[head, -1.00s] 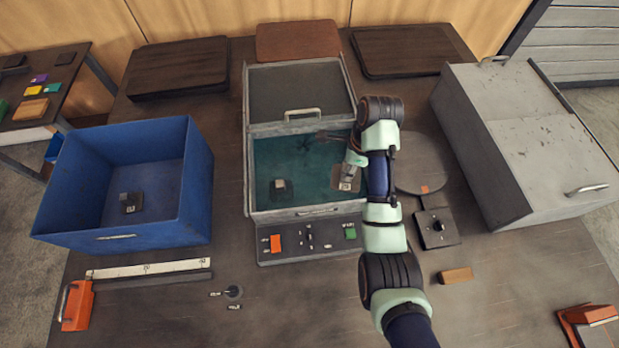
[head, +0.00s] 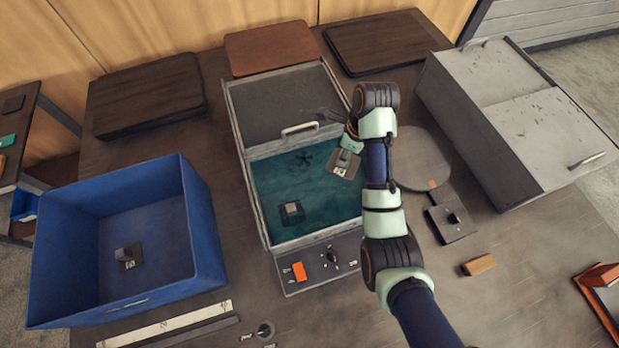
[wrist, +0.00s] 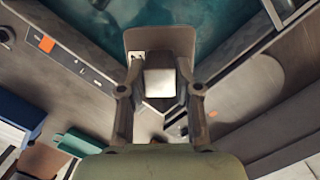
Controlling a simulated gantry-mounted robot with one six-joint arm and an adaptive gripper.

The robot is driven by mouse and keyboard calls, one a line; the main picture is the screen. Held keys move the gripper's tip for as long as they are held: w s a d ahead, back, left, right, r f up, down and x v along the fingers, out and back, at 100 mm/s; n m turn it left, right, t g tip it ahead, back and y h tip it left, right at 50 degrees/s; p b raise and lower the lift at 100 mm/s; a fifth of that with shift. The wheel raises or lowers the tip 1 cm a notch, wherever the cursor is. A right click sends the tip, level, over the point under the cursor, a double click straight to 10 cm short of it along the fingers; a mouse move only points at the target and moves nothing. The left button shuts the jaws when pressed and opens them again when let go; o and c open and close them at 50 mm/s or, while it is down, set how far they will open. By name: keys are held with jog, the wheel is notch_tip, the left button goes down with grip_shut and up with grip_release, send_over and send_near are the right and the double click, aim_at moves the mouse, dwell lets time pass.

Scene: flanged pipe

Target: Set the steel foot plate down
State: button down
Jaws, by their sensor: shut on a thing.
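My gripper (head: 348,153) is shut on a steel foot plate (head: 334,162), a flat square plate with a raised metal block. The held plate is over the right side of the teal-floored tank (head: 257,205). In the wrist view, my gripper's fingers (wrist: 160,92) are on both sides of the block (wrist: 160,82), and the plate (wrist: 160,38) extends beyond it. How high the plate is above the tank cannot be told. A similar plate (head: 291,213) lies on the tank floor, and another (head: 128,256) lies in the blue bin (head: 200,235).
A grey panel with a handle (head: 300,128) covers the tank's back part. A control panel (head: 318,268) fronts the tank. To the right are a round dark disc (head: 418,160), a black square plate (head: 452,224), a tan block (head: 479,265) and a grey cabinet (head: 530,120).

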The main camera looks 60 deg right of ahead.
aim_at(352, 167)
jog(key=shift+s+f+b, duration=0.15)
jog(key=shift+f+b, duration=1.4)
jog(key=shift+f, duration=3.45)
jog(key=shift+s+f+b, duration=0.1)
jog(key=shift+f+b, duration=1.4)
jog(key=shift+f, duration=3.5)
jog(key=shift+f, duration=0.15)
jog(key=c, duration=0.8)
grip_release()
jog(key=r+p, duration=0.1)
jog(key=r, duration=0.3)
jog(key=s+r+p, duration=0.1)
jog(key=r, duration=0.3)
jog(key=r+p, duration=0.1)
jog(key=r, duration=0.3)
jog(key=shift+s+d+r, duration=0.1)
jog(key=shift+s+d, duration=0.05)
jog(key=shift+s, duration=0.25)
